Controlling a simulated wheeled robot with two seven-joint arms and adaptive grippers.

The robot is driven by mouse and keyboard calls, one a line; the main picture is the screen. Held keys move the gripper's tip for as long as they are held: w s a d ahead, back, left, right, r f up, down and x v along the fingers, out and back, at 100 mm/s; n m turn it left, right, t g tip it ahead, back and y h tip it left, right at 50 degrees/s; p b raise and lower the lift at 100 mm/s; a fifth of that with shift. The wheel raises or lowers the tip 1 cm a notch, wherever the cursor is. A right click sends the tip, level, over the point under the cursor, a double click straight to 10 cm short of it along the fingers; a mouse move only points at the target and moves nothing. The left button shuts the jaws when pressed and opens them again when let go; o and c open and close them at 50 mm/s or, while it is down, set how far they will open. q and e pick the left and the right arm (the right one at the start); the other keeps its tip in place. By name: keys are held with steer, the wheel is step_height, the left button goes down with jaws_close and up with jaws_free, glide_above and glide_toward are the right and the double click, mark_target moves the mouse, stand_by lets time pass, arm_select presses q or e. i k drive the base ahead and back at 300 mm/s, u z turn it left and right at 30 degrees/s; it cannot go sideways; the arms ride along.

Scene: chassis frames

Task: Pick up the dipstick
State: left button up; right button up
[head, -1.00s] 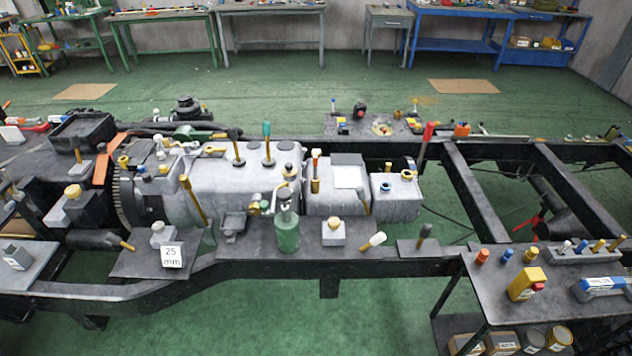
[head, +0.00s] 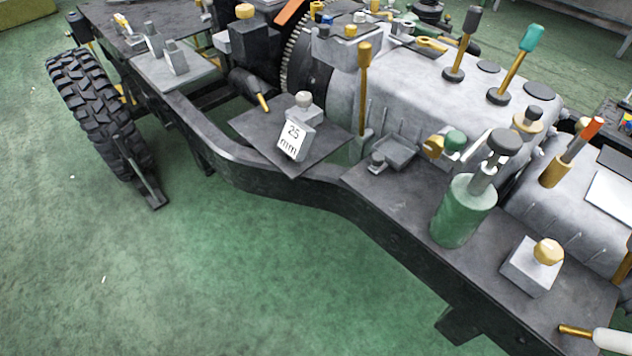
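No part is labelled as the dipstick, and I cannot tell for sure which one it is. A thin rod with a yellow handle (head: 364,68) stands upright beside the grey ribbed housing (head: 420,85). A rod with an orange tip (head: 584,138) stands tilted in a brass-coloured tube (head: 554,170) farther right. A grey-handled lever (head: 464,45) and a teal-handled lever (head: 515,68) rise from round black bases on top of the housing. Neither of my grippers is in view.
A green bottle jack (head: 463,212) stands on the dark frame plate near the housing. A tyre (head: 95,115) is at left. Green floor (head: 250,270) in front is clear.

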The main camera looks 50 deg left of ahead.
mark_target(594, 124)
steer(key=u, duration=1.2)
steer(key=i, duration=0.9)
steer(key=z, duration=1.3)
